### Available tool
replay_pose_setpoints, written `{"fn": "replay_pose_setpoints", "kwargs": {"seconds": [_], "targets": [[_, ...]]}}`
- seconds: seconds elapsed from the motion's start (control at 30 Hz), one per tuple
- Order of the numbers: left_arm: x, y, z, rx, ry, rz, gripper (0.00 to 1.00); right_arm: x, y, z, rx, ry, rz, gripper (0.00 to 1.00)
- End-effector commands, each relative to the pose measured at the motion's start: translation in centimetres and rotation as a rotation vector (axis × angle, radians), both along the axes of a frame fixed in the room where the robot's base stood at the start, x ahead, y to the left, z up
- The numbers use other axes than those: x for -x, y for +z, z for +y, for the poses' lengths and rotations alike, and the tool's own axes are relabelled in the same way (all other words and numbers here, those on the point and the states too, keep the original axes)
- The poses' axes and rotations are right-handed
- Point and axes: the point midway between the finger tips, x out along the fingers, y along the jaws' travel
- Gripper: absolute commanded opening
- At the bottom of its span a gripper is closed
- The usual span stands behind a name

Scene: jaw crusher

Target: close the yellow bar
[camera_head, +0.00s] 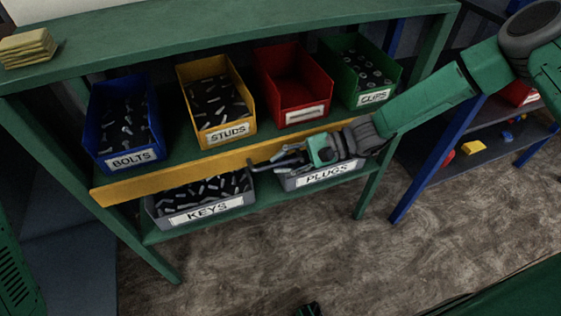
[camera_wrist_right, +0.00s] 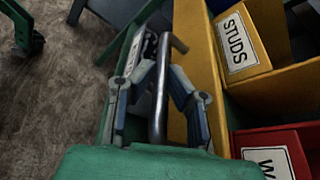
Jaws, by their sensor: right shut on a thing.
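The yellow bar (camera_head: 165,181) runs along the front of the green shelf, below the upper bins and above the lower ones. Its left end lies by the left post; its right part is partly hidden behind my right gripper. My right gripper (camera_head: 277,162) is at the bar's front, right of its middle. In the right wrist view, my right gripper's fingers (camera_wrist_right: 162,90) are shut around a grey metal handle (camera_wrist_right: 158,95) beside the yellow bar (camera_wrist_right: 197,45). My left gripper does not show.
The green shelf (camera_head: 230,30) holds bins: blue BOLTS (camera_head: 131,158), yellow STUDS (camera_head: 228,134), red (camera_head: 303,114) and green CLIPS (camera_head: 374,98). Grey KEYS (camera_head: 205,212) and PLUGS (camera_head: 323,175) bins sit below. A blue-legged rack (camera_head: 430,175) stands right. Floor in front is mostly clear.

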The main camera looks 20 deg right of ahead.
Motion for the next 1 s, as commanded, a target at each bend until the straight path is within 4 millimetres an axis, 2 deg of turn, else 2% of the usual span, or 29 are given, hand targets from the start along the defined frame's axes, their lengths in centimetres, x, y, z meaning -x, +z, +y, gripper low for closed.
{"fn": "replay_pose_setpoints", "kwargs": {"seconds": [0.3,0.33,0.37,0.4,0.83,1.0], "targets": [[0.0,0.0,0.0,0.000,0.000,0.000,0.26,-0.4,-0.2,-0.3,0.008,-0.010,-0.001,0.00],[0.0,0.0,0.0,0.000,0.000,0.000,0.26,-0.4,-0.2,-0.3,0.008,-0.010,-0.001,0.15],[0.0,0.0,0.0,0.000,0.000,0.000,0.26,-0.4,-0.2,-0.3,0.008,-0.010,-0.001,0.25],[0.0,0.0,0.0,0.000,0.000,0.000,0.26,-0.3,-0.2,-0.3,0.007,-0.009,-0.001,0.31],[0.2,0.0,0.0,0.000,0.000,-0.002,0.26,-0.1,0.0,-0.3,0.003,-0.004,-0.002,0.31],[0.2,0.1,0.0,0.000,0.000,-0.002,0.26,0.2,0.7,-2.1,0.001,-0.005,-0.004,0.31]]}}
